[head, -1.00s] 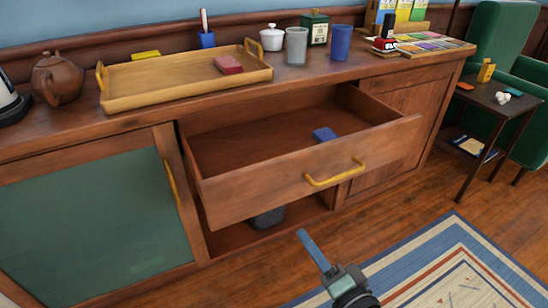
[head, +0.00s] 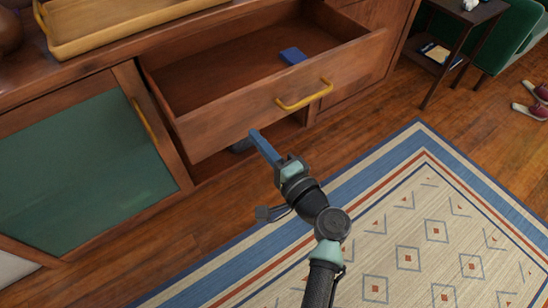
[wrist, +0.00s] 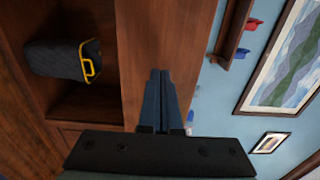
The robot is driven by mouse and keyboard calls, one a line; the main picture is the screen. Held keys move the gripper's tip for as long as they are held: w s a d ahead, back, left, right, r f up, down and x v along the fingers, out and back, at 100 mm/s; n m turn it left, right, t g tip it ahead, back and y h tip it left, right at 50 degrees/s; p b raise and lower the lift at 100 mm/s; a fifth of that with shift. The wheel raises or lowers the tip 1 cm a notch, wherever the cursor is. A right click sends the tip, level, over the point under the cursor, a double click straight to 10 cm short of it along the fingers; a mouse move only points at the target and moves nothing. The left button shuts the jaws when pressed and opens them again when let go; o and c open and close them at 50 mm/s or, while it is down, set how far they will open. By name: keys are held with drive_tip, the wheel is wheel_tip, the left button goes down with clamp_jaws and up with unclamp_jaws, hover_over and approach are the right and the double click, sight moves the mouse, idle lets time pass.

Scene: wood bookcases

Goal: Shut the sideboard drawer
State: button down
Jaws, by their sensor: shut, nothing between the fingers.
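The sideboard drawer (head: 225,112) is pulled well open in the head view, with a yellow handle (head: 304,95) on its front. A small blue block (head: 293,56) lies inside it. My gripper (head: 257,138) is shut and empty, in front of and below the drawer front, left of the handle in the picture. In the wrist view, which is turned sideways, the shut blue fingers (wrist: 159,85) point at the wooden drawer front (wrist: 165,35). I cannot tell whether they touch it.
The sideboard's green-panelled door (head: 80,160) is at the left. A dark basket with a yellow handle (wrist: 62,62) sits in the open compartment under the drawer. A wooden tray (head: 120,25) is on top. A patterned rug (head: 420,220) covers the floor; a small side table (head: 465,20) stands at upper right.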

sight(241, 120)
drive_tip(key=shift+b+x, duration=0.3)
drive_tip(key=shift+x, duration=1.75)
